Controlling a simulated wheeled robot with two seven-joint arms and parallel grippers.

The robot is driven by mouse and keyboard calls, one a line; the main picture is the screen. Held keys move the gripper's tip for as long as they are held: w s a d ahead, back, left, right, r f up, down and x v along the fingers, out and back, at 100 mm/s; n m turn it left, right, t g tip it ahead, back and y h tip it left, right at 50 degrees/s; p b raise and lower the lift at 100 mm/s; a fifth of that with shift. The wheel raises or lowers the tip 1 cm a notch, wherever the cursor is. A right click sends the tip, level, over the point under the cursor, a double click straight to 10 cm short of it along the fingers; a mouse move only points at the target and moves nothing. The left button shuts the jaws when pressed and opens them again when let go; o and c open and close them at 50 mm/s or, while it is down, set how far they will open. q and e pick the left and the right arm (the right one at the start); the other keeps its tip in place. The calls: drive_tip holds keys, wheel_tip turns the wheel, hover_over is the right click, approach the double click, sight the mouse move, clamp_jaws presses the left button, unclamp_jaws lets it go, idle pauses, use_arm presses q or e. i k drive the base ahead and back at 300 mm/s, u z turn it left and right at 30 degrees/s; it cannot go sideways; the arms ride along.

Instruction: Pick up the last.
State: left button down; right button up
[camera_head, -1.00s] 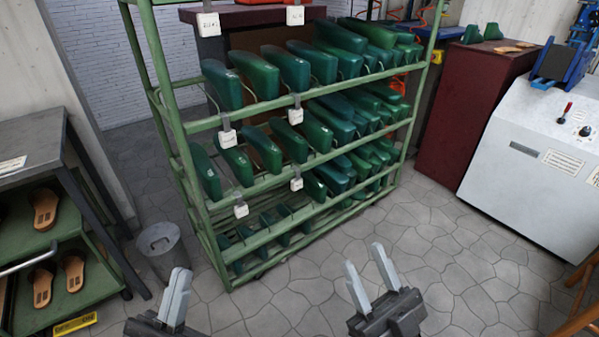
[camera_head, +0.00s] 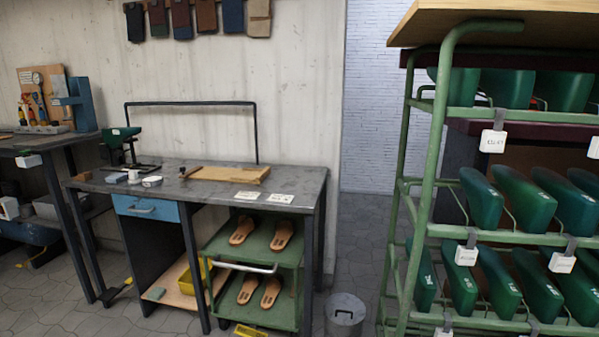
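Several green lasts stand in rows on the green tube rack at the right; one of them is a last (camera_head: 482,199) at the left end of the middle row. The rack (camera_head: 432,190) carries white labels on its shelf bars. Another green last-like form (camera_head: 121,137) sits on a dark stand on the workbench at the left. I cannot tell which last is meant. Neither of my grippers shows in the head view now.
A grey workbench (camera_head: 310,187) with a wooden board (camera_head: 226,174) stands left of the rack. A green trolley (camera_head: 262,252) with sandal soles is under it. A grey bin (camera_head: 344,312) stands on the floor between bench and rack.

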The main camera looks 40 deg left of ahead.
sight(115, 137)
drive_tip(key=u, duration=2.35)
